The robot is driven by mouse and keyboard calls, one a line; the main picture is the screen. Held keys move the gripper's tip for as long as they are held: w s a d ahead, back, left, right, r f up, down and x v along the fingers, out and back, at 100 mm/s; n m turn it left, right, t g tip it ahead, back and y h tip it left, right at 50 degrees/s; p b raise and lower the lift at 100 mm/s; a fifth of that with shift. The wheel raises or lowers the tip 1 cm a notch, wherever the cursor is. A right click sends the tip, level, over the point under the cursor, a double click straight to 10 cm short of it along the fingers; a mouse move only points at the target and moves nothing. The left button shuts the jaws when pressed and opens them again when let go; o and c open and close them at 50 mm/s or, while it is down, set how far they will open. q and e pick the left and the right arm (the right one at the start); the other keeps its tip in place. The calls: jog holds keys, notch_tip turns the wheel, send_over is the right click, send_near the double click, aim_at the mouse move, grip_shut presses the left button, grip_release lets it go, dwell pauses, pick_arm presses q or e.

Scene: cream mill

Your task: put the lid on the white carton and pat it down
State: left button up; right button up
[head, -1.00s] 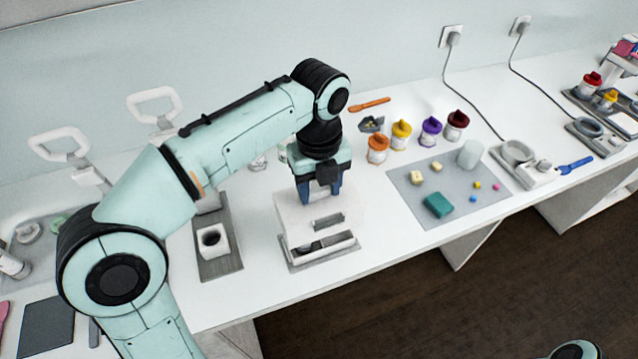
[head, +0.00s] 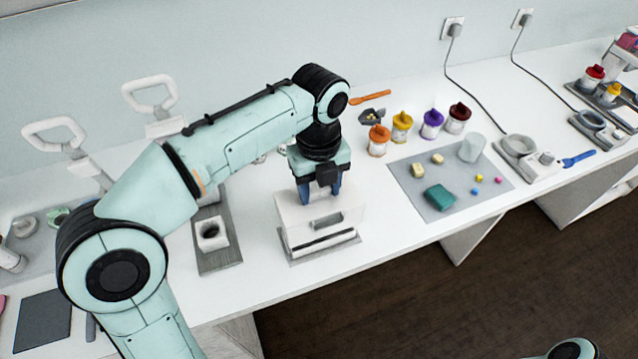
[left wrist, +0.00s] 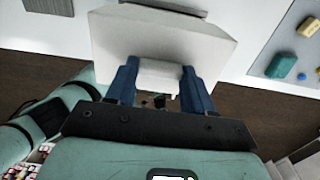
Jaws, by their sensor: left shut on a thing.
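The white lid (head: 293,212) has a grey slot-like mark on its front face. My left gripper (head: 320,198) points down and is shut on the lid's raised grip, which shows between the blue fingers in the left wrist view (left wrist: 160,75). The white carton (head: 322,252) stands directly under the lid on a grey mat (head: 345,243). A narrow dark band shows between lid and carton at the front; I cannot tell whether they touch elsewhere. The inside of the carton is hidden. My right gripper is not in view.
A dark tray with a small white square cup (head: 212,235) stands just left of the carton. Orange (head: 378,140), yellow, purple and dark red jars stand behind to the right. A grey mat with several small blocks (head: 440,197) lies to the right.

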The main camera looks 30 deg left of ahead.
aim_at(319, 198)
pick_arm(q)
jog(key=shift+f, duration=0.15)
dwell(0.3)
jog(key=shift+f+b, duration=0.9)
jog(key=shift+f, duration=0.4)
jog(key=shift+f, duration=0.8)
dwell(0.9)
jog(key=o, duration=1.7)
jog(key=shift+o, duration=0.2)
jog(key=shift+r, duration=0.1)
